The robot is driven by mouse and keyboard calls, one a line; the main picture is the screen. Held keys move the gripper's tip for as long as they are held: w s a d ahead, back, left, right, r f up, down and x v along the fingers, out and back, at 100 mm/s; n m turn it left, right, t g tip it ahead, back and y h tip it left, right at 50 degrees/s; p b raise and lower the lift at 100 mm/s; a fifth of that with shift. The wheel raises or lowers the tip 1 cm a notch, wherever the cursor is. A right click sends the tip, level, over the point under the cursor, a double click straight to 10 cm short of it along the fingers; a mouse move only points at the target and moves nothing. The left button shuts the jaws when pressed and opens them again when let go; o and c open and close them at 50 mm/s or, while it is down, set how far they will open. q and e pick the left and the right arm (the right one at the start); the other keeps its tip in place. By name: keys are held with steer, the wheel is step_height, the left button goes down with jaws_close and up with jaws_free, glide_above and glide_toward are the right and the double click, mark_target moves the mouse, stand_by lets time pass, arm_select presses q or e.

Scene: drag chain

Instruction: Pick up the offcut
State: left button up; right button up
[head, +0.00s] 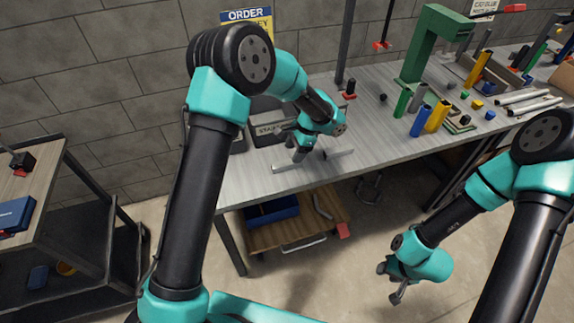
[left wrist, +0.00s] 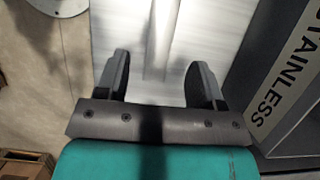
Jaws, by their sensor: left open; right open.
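A light grey metal bar, apparently the offcut (head: 340,155), lies on the workbench (head: 250,185). I cannot tell how high the fingers are above the bench. My right gripper (head: 391,284) is open and empty over the floor, in front of the bench.
A grey bin labelled STAINLESS (left wrist: 285,75) stands close to the right of the left gripper in the wrist view. A green press (head: 430,45), coloured tubes (head: 436,117) and pale rods (head: 530,100) stand or lie further right. A dark cart (head: 70,240) is at left.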

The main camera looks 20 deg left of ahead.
mark_target(287, 162)
arm_select(q)
steer(key=shift+x, duration=2.6)
steer(key=shift+s+a+r, duration=0.1)
steer(key=shift+a, duration=0.05)
steer(key=c, duration=1.1)
